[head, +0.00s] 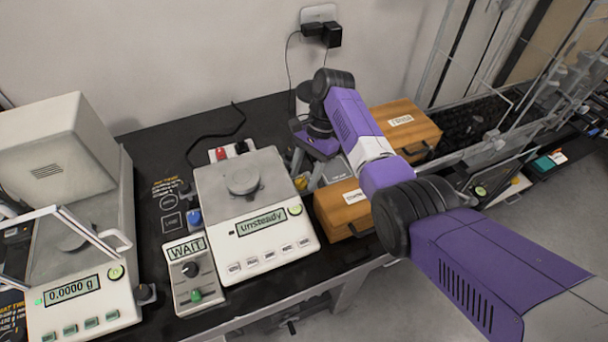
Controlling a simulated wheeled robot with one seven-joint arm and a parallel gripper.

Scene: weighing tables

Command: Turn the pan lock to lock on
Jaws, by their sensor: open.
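A balance (222,249) with a grey pan plate (240,167) stands mid-table, its display reading "unsteady". A round grey weight-like piece (243,180) sits on the plate. A blue knob (193,217) is at the balance's left side, beside dark labels (170,222) too small to read surely. I cannot tell surely which control is the pan lock. My gripper (303,172) is open behind the balance's right side, apart from these controls; its fingertips are partly hard to make out.
A second balance (75,318) reading 0.0000 g, with a glass shield, stands at left. Two wooden boxes (345,222) (410,118) are right of the balance, near my arm. Dark table is bare at back left.

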